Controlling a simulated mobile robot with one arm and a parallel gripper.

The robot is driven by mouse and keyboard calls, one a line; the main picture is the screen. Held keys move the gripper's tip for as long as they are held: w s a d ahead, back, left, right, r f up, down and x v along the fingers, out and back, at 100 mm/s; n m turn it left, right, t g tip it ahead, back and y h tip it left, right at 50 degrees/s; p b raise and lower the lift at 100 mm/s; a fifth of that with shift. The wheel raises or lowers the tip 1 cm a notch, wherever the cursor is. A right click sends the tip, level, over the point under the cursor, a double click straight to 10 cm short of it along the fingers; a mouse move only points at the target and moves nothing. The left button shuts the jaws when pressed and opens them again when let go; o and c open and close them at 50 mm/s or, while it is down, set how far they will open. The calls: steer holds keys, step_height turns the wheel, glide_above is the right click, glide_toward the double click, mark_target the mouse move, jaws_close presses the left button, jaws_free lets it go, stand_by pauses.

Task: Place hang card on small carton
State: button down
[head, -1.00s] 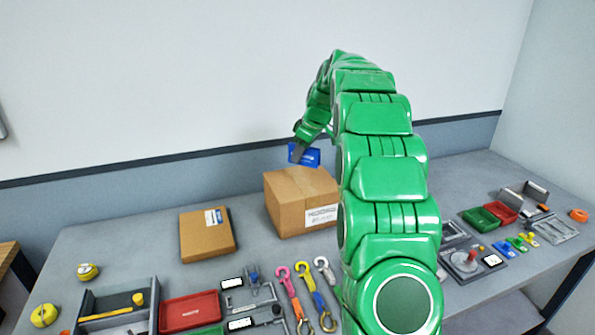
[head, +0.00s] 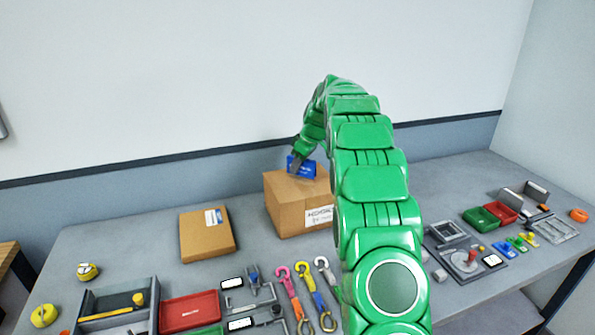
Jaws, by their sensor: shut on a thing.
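The blue hang card (head: 307,169) shows at the far end of my arm. My gripper (head: 295,164) is shut on it. The card is at the top of a brown carton (head: 287,207) with a white label, which stands upright on the bench. I cannot tell whether the card touches the carton's top or is just above it. A flatter brown carton (head: 207,236) lies to the left, with a small white and blue label. My green arm hides the right part of the taller carton.
A grey divided tray (head: 118,302), a red tray (head: 190,312) and several hooked straps (head: 306,290) lie along the front. Green (head: 481,218) and red bins (head: 502,209) stand at the right. The bench behind the flat carton is clear.

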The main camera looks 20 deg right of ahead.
steer(key=shift+f, duration=1.05)
steer(key=shift+f, duration=0.1)
steer(key=c, duration=1)
jaws_free()
steer(key=shift+o, duration=0.2)
